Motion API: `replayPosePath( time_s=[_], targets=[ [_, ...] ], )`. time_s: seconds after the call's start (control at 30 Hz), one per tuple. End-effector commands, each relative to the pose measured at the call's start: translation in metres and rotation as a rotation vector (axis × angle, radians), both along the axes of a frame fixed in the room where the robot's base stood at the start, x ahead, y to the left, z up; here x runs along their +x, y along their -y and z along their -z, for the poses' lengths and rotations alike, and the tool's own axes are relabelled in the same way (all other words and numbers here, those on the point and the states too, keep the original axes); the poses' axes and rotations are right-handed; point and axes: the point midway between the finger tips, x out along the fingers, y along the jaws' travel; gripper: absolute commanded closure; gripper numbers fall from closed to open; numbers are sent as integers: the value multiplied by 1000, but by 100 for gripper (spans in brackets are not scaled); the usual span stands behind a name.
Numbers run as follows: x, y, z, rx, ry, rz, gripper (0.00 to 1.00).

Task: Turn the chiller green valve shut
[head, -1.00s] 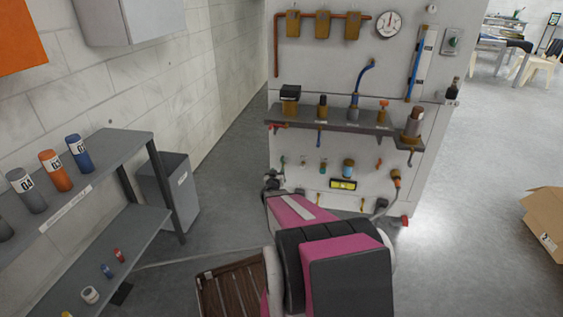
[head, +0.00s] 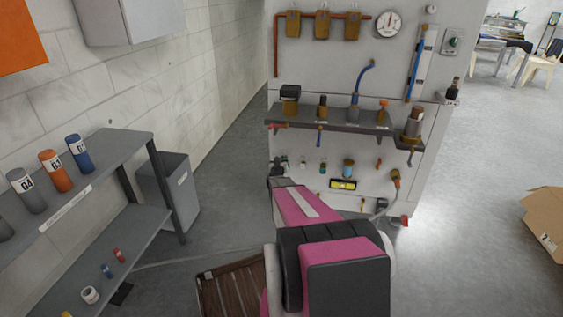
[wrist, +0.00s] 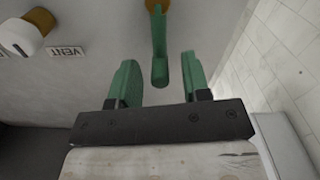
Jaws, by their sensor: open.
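The green valve's lever handle (wrist: 159,66) hangs from a brass-coloured fitting on the grey panel, at the top middle of the wrist view. My gripper (wrist: 159,75) is open, with one green finger on each side of the handle and a gap on both sides. The lower end of the handle reaches between the fingers. In the head view my gripper (head: 279,167) is dark and small at the lower left of the chiller panel (head: 320,215), and it hides the green valve there.
A white-capped brass fitting (wrist: 27,35) sits left of the handle beside a VENT label (wrist: 66,52). A shelf (head: 335,121) with fittings juts out above my gripper. A grey bin (head: 172,190) and a rack (head: 120,150) stand left.

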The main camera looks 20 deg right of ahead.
Motion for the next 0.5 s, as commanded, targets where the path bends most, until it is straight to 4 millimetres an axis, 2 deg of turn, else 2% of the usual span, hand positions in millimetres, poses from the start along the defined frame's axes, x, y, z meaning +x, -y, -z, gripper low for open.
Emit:
replayPosePath(
  time_s=[0.07,0.1,0.2,0.5],
  targets=[
    [0,0,0,0,0,0,57],
    [0,0,0,0,0,0,70],
    [0,0,0,0,0,0,100],
    [-2,2,0,37,25,0,100]
  ],
)
